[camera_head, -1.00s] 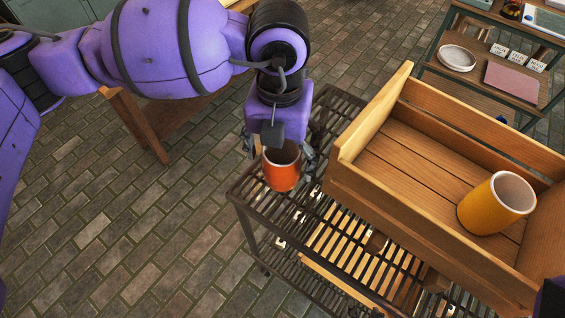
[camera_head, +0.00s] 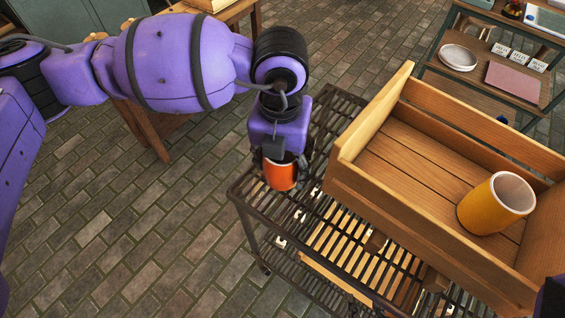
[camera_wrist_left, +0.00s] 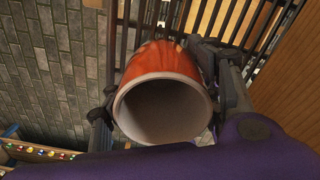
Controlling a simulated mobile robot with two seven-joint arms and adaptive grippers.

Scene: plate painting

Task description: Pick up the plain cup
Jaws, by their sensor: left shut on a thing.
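An orange cup (camera_head: 281,178) with a pale inside stands upright at the left end of the dark slatted cart (camera_head: 243,192). My left gripper (camera_head: 284,163) comes down over it from above. Its fingers are on both sides of the cup and shut on it. In the left wrist view the orange cup (camera_wrist_left: 158,58) sits between the fingers, its open rim towards the camera. A yellow cup (camera_head: 488,210) with a pale inside stands in the wooden crate (camera_head: 385,215). I cannot tell whether the orange cup's far side is plain. My right gripper is out of view.
The wooden crate's raised wall stands close to the right of my left gripper. A wooden table stands behind my left arm. The brick floor at the left is clear.

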